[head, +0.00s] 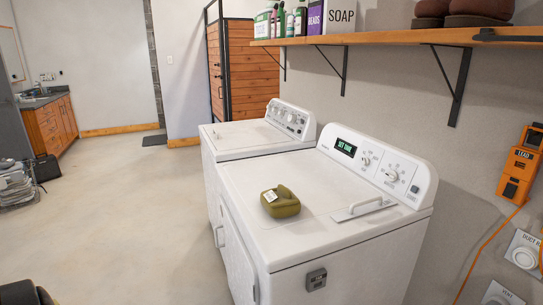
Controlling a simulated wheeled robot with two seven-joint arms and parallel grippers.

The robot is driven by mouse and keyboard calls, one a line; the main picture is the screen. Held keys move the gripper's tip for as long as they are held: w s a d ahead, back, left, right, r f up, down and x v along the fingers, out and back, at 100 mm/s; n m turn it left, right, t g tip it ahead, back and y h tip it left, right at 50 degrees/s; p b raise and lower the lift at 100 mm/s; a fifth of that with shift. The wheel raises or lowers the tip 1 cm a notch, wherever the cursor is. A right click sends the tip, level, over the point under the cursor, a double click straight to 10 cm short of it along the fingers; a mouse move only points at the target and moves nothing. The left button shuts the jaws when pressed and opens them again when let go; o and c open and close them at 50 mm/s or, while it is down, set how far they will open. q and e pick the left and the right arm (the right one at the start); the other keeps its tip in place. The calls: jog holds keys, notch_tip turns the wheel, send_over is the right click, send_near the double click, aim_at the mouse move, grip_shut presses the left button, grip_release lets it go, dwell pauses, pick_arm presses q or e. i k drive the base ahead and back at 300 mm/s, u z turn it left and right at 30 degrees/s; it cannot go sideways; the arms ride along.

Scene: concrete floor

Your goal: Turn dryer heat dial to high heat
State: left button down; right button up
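The nearer white machine (300,225) has a raised control panel at its back edge. The panel carries a dark display (345,147) with green lettering, a smaller dial (367,160) and a larger dial (391,175). The markings around both dials are too small to read, so I cannot tell which is the heat dial or where either points. A second white machine (250,137) stands behind it, with its own row of knobs (288,117).
An olive-green object with a white tag (281,203) lies on the nearer machine's top. A wooden shelf (410,38) with bottles and boxes overhangs the machines. An orange device (520,165) with a cable hangs on the right wall. The concrete floor (120,220) at left is mostly clear.

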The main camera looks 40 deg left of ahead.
aim_at(365, 161)
jog(key=u, duration=1.55)
jog(key=i, duration=1)
